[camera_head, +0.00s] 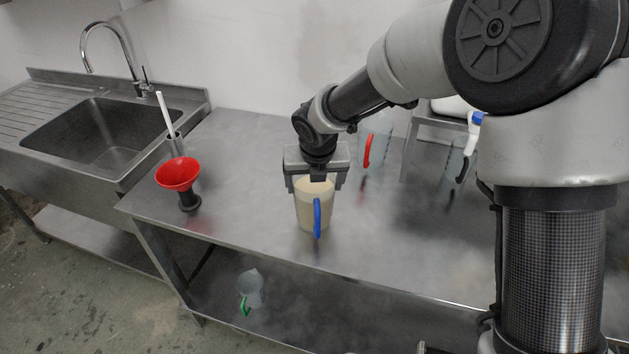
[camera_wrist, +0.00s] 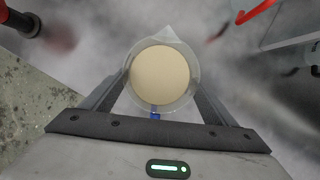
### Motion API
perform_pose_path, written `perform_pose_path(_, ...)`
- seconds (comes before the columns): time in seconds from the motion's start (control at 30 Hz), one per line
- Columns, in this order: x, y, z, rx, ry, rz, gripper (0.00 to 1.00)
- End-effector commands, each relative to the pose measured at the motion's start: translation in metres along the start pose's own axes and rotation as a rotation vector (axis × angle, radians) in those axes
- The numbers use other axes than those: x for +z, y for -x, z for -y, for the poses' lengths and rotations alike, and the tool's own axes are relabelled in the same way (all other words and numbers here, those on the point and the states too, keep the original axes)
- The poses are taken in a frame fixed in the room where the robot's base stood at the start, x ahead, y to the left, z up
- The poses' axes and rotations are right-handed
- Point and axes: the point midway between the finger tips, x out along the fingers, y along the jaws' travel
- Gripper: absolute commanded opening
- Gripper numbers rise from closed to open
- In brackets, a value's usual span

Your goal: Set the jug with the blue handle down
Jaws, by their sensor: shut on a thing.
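The jug with the blue handle (camera_head: 309,211) is clear and filled with a beige liquid. It is upright at the metal table's (camera_head: 240,180) middle, near the front edge. My gripper (camera_head: 317,183) is above it, with its fingers shut on the jug's sides near the rim. In the wrist view the jug's round beige top (camera_wrist: 160,76) sits between the two fingers, with the spout pointing away and a bit of blue handle on the near side. I cannot tell for sure whether its base touches the tabletop.
A red funnel (camera_head: 178,174) on a dark stand is at the left. A jug with a red handle (camera_head: 376,145) stands behind, right of my gripper. A jug with a black handle (camera_head: 455,160) is farther right. A sink (camera_head: 100,135) is at far left.

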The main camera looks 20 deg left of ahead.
Motion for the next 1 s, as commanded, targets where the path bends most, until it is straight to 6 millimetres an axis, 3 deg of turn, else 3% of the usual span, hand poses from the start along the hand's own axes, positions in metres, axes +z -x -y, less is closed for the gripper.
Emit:
perform_pose_path(0.07,0.001,-0.001,-0.001,0.001,0.000,0.004,0.18)
perform_pose_path(0.1,-0.001,-0.002,0.000,0.000,0.000,-0.001,0.85)
perform_pose_path(0.2,-0.001,-0.002,0.000,0.000,0.000,-0.001,0.99)
perform_pose_path(0.57,0.001,0.004,0.000,0.000,0.000,0.001,0.99)
perform_pose_path(0.67,0.002,0.017,0.001,-0.001,-0.001,0.002,0.99)
perform_pose_path(1.0,0.002,0.089,0.001,-0.001,-0.002,0.003,0.99)
